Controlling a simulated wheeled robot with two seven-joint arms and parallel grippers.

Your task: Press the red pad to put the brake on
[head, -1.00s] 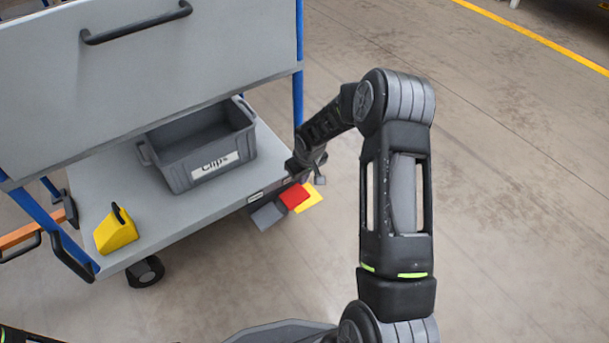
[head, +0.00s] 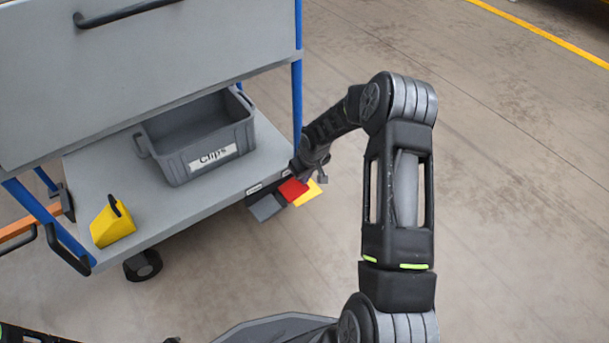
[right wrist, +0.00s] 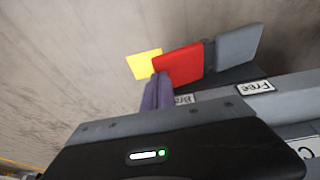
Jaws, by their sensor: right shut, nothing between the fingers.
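The red pad (head: 292,190) sticks out low at the cart's near right corner, between a grey pad (head: 265,208) and a yellow pad (head: 308,194). In the right wrist view the red pad (right wrist: 178,65) stands beside the yellow one (right wrist: 145,64) and the grey one (right wrist: 239,44). My right gripper (head: 307,175) is shut and empty, close above the red pad. In the right wrist view its fingertips (right wrist: 160,78) overlap the red pad's edge near the yellow pad. I cannot tell whether they touch.
The cart's lower shelf (head: 185,215) holds a grey bin (head: 210,160) labelled "Clips" and a yellow block (head: 112,225) with a dark handle. A blue post (head: 298,95) rises close to my right gripper. A label reading "Free" (right wrist: 255,87) is by the grey pad. Floor at right is clear.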

